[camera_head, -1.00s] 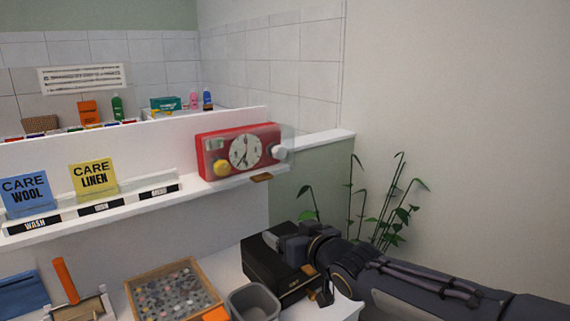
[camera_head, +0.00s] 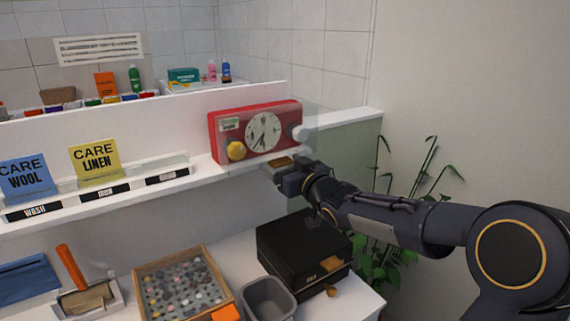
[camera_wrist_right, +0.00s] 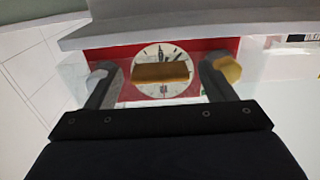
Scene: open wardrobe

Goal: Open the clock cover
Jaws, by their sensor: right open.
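The red clock (camera_head: 221,151) stands on the white shelf in the head view, with a round white dial, a yellow knob and a pale knob. A clear cover (camera_head: 312,120) lies over its front. A brown-gold tab (camera_head: 281,162) sits at the cover's lower edge. My right gripper (camera_head: 284,178) is just below and in front of the tab. In the right wrist view the gripper (camera_wrist_right: 158,85) is open, its fingers on either side of the tab (camera_wrist_right: 161,73), with gaps between. The clock (camera_wrist_right: 112,54) appears behind it. My left gripper is not in view.
A black box (camera_head: 290,243) and a grey bin (camera_head: 268,300) stand on the counter below my right arm. A wooden tray of buttons (camera_head: 140,285) is left of them. A plant (camera_head: 425,180) is behind my arm. Care cards (camera_head: 95,163) stand along the shelf.

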